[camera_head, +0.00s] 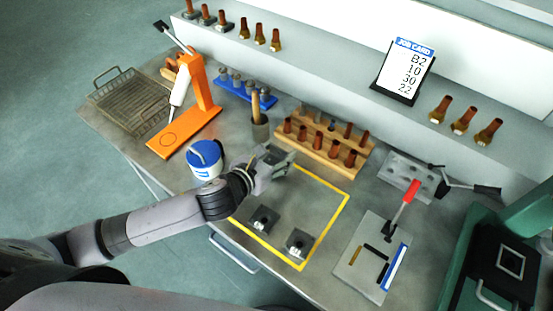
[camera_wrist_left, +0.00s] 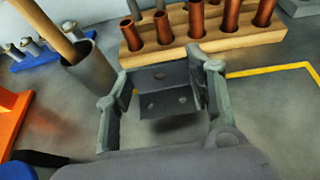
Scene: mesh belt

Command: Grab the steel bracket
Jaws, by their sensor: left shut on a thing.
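The steel bracket (camera_wrist_left: 165,78) is a dark grey angled plate with small holes, seen in the left wrist view. My left gripper (camera_wrist_left: 163,92) has one finger on each side of it and is shut on it. In the head view my left gripper (camera_head: 280,162) is near the upper left corner of the yellow-outlined area, in front of the wooden rack; the bracket is hard to make out there. A small shadow lies under the bracket in the wrist view. My right gripper is not in view.
A wooden rack (camera_head: 322,150) of copper pieces stands just behind the gripper. A grey cup (camera_head: 260,131) with a wooden handle and a blue-and-white tub (camera_head: 204,160) are to the left. Dark fixtures (camera_head: 298,242) sit inside the yellow outline (camera_head: 330,222), whose middle is clear.

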